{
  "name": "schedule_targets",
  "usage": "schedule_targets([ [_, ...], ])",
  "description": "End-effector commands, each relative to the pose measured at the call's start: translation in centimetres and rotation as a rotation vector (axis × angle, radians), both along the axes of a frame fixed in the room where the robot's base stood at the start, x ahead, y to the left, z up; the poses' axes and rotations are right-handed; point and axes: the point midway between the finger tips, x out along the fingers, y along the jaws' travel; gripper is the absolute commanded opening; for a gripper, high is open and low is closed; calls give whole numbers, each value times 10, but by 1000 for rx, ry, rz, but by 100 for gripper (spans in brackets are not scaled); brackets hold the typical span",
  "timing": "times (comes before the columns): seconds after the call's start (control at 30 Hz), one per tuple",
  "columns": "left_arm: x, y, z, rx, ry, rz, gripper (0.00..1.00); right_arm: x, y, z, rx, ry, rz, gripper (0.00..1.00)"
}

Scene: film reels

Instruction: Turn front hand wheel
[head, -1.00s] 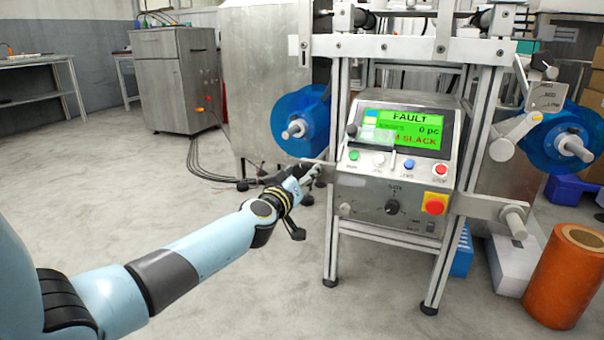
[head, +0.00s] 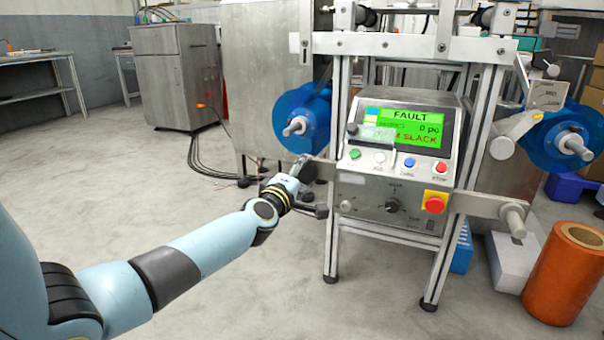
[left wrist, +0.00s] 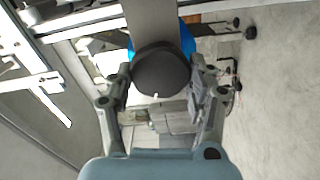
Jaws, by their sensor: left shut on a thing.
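The front hand wheel shows in the left wrist view as a dark round disc (left wrist: 161,72) on a wide grey bar. My left gripper (left wrist: 160,95) has one finger on each side of it and is shut on it. In the head view my left gripper (head: 308,186) is at the left side of the machine, by the end of a grey plate left of the console. The wheel is largely hidden there by the gripper. The console screen (head: 402,130) is green and reads FAULT and 0 pc, with a red line ending in SLACK. My right gripper is not in view.
A blue reel (head: 312,112) is just above my left gripper; another blue reel (head: 553,150) is at the right. A red stop button (head: 433,204) sits on the console. An orange roll (head: 566,272) stands at the lower right. The floor (head: 215,290) around my left arm is clear.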

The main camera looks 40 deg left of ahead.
Motion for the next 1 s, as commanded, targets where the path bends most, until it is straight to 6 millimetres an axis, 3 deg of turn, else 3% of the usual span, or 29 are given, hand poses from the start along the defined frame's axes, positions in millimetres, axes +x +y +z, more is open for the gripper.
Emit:
schedule_targets([
  [0.5, -1, 0, -4, -346, -79, 1, 23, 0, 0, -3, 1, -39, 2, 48],
  [1.0, -1, 0, -4, -419, -97, 1, 23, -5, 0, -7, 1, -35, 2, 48],
])
